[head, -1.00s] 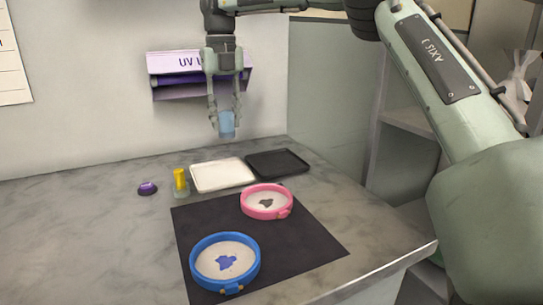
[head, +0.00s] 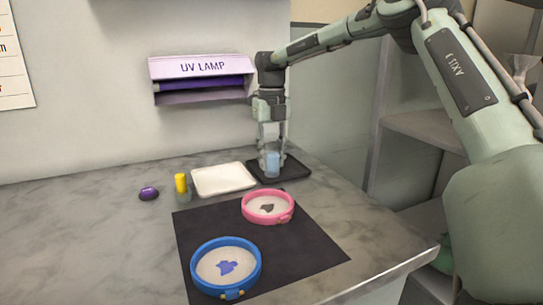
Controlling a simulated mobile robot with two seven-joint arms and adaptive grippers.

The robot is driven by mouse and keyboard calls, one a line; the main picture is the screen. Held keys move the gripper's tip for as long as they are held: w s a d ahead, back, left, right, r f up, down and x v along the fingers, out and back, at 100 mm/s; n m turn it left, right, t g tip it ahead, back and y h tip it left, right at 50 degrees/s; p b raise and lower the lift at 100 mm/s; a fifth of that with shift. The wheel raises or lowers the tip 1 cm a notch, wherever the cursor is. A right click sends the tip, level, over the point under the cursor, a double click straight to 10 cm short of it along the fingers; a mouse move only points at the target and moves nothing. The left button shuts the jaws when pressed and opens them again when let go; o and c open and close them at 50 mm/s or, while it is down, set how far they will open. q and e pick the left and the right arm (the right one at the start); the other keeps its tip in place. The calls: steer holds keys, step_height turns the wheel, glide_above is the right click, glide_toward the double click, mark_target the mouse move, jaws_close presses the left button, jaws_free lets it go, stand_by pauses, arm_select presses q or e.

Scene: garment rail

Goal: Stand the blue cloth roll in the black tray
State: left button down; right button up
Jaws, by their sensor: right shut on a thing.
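The blue cloth roll (head: 272,164) is upright between the fingers of my right gripper (head: 271,156). That gripper points down and is shut on the roll. The roll is over the black tray (head: 297,172), at the back right of the table. The roll's lower end appears at or just above the tray floor; I cannot tell whether it touches. My left gripper is not in view.
A white tray (head: 223,179) stands just left of the black tray. A pink hoop (head: 267,207) and a blue hoop (head: 226,266) lie on the dark mat (head: 310,243). The UV lamp (head: 202,77) is on the wall behind.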

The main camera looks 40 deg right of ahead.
mark_target(271, 153)
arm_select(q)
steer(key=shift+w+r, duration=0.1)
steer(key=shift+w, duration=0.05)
arm_select(e)
steer(key=o, duration=0.8)
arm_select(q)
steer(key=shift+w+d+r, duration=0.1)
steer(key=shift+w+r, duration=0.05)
arm_select(e)
steer(key=shift+o, duration=0.2)
step_height(271, 153, up, 2)
steer(key=shift+w+r, duration=0.1)
steer(key=shift+r, duration=0.15)
step_height(271, 153, up, 8)
steer(key=shift+r, duration=0.15)
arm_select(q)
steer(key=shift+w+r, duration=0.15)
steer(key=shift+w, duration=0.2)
arm_select(e)
steer(key=shift+r, duration=0.65)
